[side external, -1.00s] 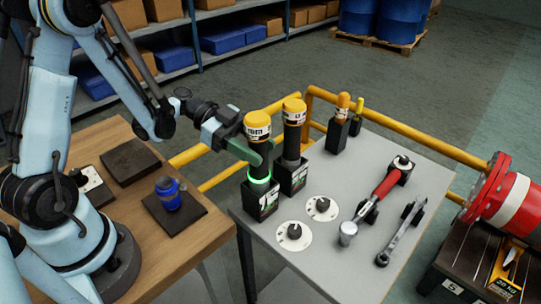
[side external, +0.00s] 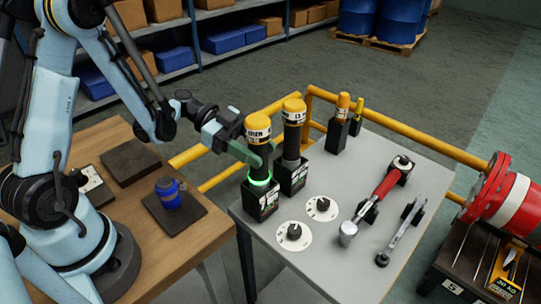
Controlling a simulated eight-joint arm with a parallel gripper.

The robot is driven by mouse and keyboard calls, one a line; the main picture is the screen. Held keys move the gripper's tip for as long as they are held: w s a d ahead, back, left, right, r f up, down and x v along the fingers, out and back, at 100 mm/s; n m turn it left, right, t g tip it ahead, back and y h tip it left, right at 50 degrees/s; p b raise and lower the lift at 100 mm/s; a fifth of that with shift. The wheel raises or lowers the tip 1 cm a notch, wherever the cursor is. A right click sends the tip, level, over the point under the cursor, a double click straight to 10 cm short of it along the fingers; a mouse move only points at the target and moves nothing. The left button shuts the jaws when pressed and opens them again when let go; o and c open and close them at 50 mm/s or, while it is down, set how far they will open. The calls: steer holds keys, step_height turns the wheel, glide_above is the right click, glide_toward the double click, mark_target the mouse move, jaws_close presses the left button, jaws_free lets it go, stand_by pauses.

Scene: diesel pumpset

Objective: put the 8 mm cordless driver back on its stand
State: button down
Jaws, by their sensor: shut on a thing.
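Two cordless drivers with yellow caps and dark bodies stand upright in black stands at the left of the grey table. The nearer driver (side external: 258,128) is upright in its stand (side external: 262,197), with a green glowing ring at the stand's top. The farther driver (side external: 293,130) stands in its own stand (side external: 294,178) just behind. My gripper (side external: 257,152) is level, with its green fingers shut on the nearer driver's body below the cap. I cannot read which driver is the 8 mm one. Part of the near driver's body is hidden by the fingers.
On the grey table (side external: 335,268) are two white dials (side external: 294,237), a red-handled tool (side external: 384,188), a wrench (side external: 401,234) and an orange-capped tool (side external: 341,115). A yellow rail (side external: 410,139) runs behind. A blue object (side external: 170,193) sits on the wooden table at left.

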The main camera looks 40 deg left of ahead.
steer(key=shift+f, duration=0.7)
steer(key=shift+c, duration=2.3)
jaws_free()
steer(key=v, duration=1.2)
steer(key=x, duration=1.2)
steer(key=shift+d, duration=0.1)
steer(key=shift+r, duration=0.2)
steer(key=shift+f, duration=0.15)
